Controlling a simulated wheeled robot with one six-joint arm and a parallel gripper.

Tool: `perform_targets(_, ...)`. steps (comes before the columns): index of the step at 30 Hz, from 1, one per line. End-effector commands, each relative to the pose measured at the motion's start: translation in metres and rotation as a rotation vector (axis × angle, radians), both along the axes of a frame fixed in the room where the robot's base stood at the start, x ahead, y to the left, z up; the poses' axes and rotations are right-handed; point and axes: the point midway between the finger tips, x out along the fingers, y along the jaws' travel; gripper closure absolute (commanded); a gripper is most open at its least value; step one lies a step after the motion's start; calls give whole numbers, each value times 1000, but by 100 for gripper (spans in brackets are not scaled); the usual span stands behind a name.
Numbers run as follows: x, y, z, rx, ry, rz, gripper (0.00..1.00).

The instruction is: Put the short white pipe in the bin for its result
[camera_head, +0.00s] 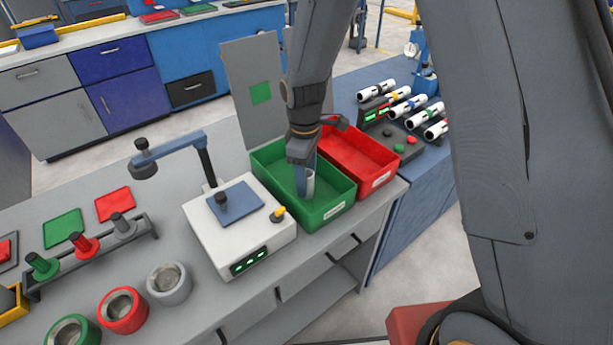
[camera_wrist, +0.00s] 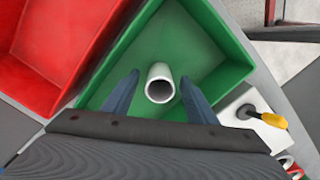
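The short white pipe (camera_head: 310,185) is inside the green bin (camera_head: 333,213), low between my fingers. In the wrist view the pipe (camera_wrist: 160,83) shows its round open end, and green bin floor shows around it. My gripper (camera_head: 304,188) points down into the green bin. In the wrist view my gripper (camera_wrist: 160,77) has its two blue fingers apart, with a gap on each side of the pipe. Whether the pipe rests on the bin floor is hard to tell.
The red bin (camera_head: 362,158) stands right beside the green one and looks empty. A white test device (camera_head: 238,225) with a green-lit display stands to the left. Several white pipes (camera_head: 408,106) lie on a rack at the back right. Coloured rings (camera_head: 123,311) stand front left.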

Motion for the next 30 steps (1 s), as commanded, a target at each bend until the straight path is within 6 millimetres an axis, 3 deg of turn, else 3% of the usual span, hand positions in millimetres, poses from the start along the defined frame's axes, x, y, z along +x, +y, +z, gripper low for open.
perform_targets(11, 1, 0, 8, 0, -2, 0, 48)
perform_targets(24, 2, 2, 68, 1, -3, 0, 48)
perform_targets(30, 1, 2, 78, 0, 0, 0, 48)
